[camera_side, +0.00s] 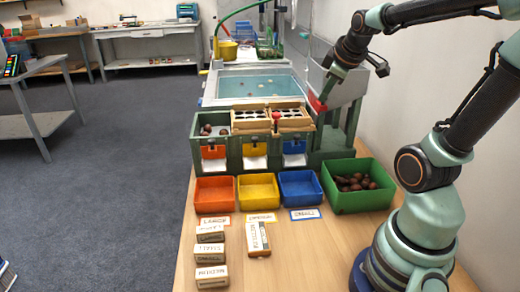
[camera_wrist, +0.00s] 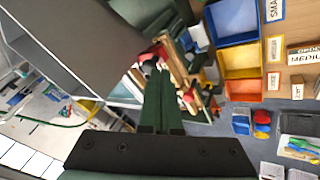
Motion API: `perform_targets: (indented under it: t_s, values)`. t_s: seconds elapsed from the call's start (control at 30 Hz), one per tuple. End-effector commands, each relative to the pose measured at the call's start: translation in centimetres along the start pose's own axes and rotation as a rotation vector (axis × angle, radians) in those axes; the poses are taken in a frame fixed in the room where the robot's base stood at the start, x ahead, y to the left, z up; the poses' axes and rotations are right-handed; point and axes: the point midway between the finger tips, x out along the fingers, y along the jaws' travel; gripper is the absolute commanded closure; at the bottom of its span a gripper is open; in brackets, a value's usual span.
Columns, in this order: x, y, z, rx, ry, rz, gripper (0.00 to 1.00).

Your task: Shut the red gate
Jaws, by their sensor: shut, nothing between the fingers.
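The red gate (camera_side: 317,103) is a small red plate at the low end of the grey chute, to the right of the wooden sorting trays. In the wrist view the red gate (camera_wrist: 150,54) shows just beyond my fingertips, partly hidden by them. My gripper (camera_side: 325,94) is shut and empty, pointing down at the gate from above. In the wrist view my gripper (camera_wrist: 157,72) has its green fingers together, with the tips at or very near the red plate; I cannot tell if they touch. How far the gate is open is unclear.
Wooden trays (camera_side: 250,120) with a red knob (camera_side: 276,115) sit on the green sorting frame. A water tank (camera_side: 240,84) stands behind. Orange (camera_side: 214,207), yellow (camera_side: 258,203) and blue bins (camera_side: 300,201) stand in front, beside a green bin (camera_side: 343,206) of chestnuts.

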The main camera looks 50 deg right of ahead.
Motion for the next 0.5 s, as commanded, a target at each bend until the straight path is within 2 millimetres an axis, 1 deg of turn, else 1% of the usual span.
perform_targets:
  t_s: [0.27,0.5]
  values:
    - [-2.4,-3.2,-0.4,-0.009,0.028,-0.03,1.0]
    - [-7.8,-3.0,-0.3,-0.004,0.03,-0.027,1.0]
